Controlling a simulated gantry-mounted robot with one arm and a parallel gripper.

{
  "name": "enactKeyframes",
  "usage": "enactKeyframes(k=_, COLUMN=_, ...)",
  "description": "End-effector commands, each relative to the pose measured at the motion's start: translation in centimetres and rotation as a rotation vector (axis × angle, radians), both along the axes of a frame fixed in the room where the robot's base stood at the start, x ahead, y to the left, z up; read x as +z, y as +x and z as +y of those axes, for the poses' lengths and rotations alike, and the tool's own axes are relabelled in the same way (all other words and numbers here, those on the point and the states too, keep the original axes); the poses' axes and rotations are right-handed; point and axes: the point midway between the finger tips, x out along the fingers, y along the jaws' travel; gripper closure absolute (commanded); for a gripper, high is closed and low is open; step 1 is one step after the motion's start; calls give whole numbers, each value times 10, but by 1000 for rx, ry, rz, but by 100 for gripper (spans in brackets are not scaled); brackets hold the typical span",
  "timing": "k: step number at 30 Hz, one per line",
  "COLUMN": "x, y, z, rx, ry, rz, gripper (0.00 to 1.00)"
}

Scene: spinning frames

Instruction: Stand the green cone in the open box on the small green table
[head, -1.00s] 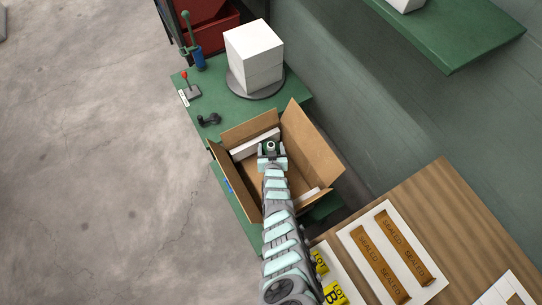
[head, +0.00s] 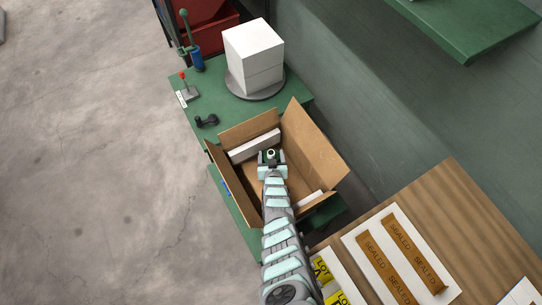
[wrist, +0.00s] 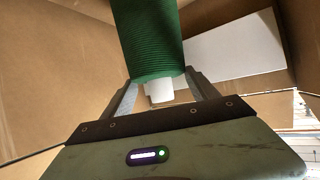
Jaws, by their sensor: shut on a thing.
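The open cardboard box (head: 318,150) stands on the small green table (head: 298,82) with its flaps spread. My gripper (head: 270,160) is inside the box opening, seen from above. In the wrist view my gripper (wrist: 160,92) is shut on the green cone (wrist: 150,38), a ribbed green body with a white end between the fingers. Cardboard walls surround the cone in the wrist view. Whether the cone touches the box floor cannot be told.
White blocks lie inside the box along its far side (head: 255,146) and near right (head: 308,198). A white cube stack (head: 253,50) on a round plate, a dark handle (head: 206,121) and a red-knobbed lever (head: 188,90) share the green table. A wooden table (head: 455,215) stands at right.

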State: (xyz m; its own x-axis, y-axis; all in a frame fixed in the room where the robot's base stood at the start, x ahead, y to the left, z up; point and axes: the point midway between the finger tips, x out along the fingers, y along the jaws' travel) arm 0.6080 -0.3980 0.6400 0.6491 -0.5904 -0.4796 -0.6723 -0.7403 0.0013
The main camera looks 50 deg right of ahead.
Motion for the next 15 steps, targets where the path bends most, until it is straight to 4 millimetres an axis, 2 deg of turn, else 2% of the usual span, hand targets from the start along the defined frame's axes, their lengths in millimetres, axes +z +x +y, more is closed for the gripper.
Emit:
enactKeyframes(k=1, x=-2, y=1, z=-1, rx=0, ry=-2, rz=-2, gripper=100)
enactKeyframes(k=2, x=-1, y=1, z=0, rx=0, ry=-1, rz=-1, gripper=29)
enactKeyframes(k=9, x=-1, y=0, z=0, rx=0, ry=-1, rz=-1, gripper=10)
enactKeyframes(k=15, x=-1, y=0, z=0, rx=0, ry=-1, rz=-1, gripper=10)
